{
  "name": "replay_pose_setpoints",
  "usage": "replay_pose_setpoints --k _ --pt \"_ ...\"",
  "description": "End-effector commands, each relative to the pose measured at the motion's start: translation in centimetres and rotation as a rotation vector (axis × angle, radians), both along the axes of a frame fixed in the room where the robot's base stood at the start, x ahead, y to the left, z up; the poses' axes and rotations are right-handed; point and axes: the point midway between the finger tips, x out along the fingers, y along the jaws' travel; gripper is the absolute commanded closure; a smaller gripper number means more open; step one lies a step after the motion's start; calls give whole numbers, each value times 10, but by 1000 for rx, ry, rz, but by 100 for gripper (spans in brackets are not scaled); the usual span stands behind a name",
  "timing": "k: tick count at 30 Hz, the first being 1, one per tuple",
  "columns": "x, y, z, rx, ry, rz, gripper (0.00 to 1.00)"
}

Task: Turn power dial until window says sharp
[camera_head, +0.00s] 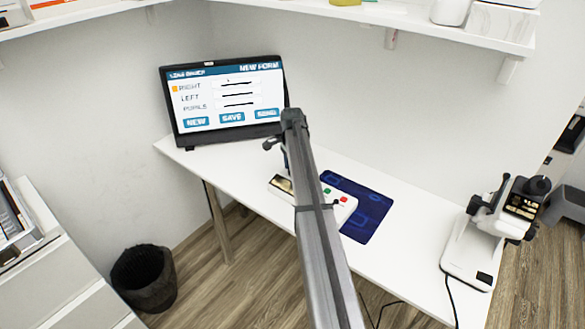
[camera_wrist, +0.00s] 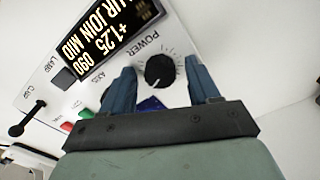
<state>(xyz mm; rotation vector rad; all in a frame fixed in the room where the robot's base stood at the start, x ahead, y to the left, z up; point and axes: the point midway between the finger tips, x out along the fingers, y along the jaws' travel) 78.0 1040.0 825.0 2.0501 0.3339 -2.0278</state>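The black power dial (camera_wrist: 159,71) sits on a white panel (camera_wrist: 185,40) in the wrist view, with a white pointer line and tick marks around it. My gripper (camera_wrist: 161,66) is open, its two blue fingers on either side of the dial, with a gap showing on both sides. In the head view, my arm hides most of the white device (camera_head: 343,208) and the gripper.
The axis dial is mostly hidden behind a finger. A lamp switch (camera_wrist: 64,79), a clip lever (camera_wrist: 17,130), and green (camera_wrist: 86,113) and red (camera_wrist: 68,127) buttons are nearby. A dark blue mat (camera_head: 372,205), a monitor (camera_head: 228,137) and a white instrument (camera_head: 465,250) stand on the desk.

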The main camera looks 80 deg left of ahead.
Motion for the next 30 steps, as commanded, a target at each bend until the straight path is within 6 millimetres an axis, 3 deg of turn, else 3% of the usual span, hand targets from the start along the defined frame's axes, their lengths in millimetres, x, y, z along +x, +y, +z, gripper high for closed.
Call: replay_pose_setpoints --k 11,30 --pt "0 1 9 1 -1 0 39" --pt "-1 1 118 2 0 0 39"
